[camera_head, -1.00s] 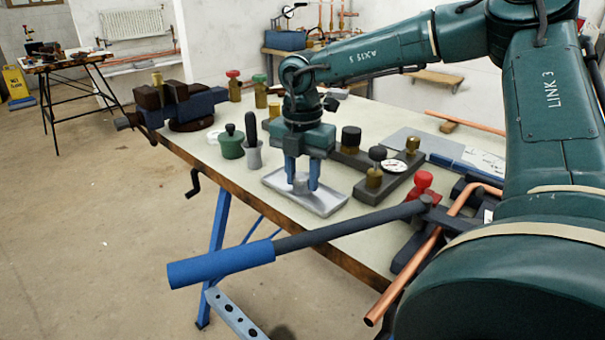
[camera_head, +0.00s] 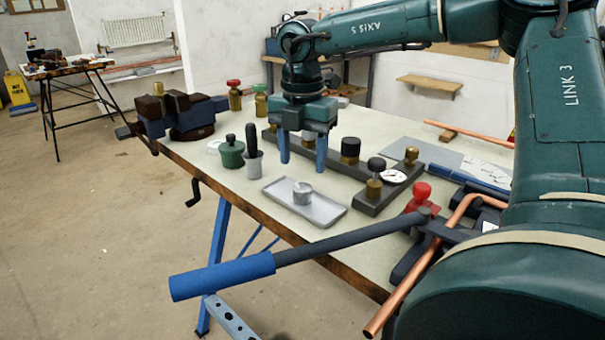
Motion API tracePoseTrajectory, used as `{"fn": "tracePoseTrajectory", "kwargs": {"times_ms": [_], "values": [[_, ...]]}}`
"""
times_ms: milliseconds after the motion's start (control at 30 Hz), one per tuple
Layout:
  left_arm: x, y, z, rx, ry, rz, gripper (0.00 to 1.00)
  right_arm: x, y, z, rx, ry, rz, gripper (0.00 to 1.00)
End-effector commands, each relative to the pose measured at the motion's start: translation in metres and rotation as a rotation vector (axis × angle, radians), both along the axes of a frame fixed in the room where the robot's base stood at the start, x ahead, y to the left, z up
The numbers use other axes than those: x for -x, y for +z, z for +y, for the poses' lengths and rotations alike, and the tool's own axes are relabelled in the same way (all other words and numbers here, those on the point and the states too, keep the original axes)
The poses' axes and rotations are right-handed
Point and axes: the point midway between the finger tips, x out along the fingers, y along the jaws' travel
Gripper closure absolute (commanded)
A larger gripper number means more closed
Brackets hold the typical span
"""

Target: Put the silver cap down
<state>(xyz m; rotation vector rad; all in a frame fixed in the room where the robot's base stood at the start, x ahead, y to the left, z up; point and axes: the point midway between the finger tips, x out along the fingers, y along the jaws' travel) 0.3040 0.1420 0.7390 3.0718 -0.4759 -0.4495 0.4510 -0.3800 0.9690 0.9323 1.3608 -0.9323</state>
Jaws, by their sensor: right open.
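The silver cap (camera_head: 302,192) is a small grey cylinder standing upright in a shallow silver tray (camera_head: 330,217) near the bench's front edge. My right gripper (camera_head: 302,168) is open and empty, its two blue fingers pointing down. It hangs above and behind the tray, apart from the cap. The left gripper does not show.
A dark block with brass fittings (camera_head: 350,151) stands behind the gripper. A grey cup with a dark handle (camera_head: 253,163) and a green pot (camera_head: 231,153) stand left of the tray. A bender with a blue-gripped lever (camera_head: 222,276) and a copper pipe (camera_head: 405,288) lies at the front right. A vice (camera_head: 178,112) sits at the far left corner.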

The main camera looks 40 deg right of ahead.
Motion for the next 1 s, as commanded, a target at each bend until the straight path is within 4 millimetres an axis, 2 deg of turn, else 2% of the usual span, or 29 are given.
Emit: {"fn": "tracePoseTrajectory", "kwargs": {"times_ms": [33,100,300,1000], "values": [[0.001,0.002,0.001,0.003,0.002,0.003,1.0,-0.001,0.014,0.0,0.003,0.0,-0.004,0.45],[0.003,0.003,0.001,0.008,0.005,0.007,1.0,0.0,0.027,0.0,0.001,-0.001,-0.003,0.45],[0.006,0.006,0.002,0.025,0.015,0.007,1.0,0.0,0.05,0.0,0.001,0.0,0.0,0.45],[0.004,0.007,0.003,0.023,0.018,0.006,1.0,0.0,0.054,0.0,0.0,0.001,0.001,0.45]]}}
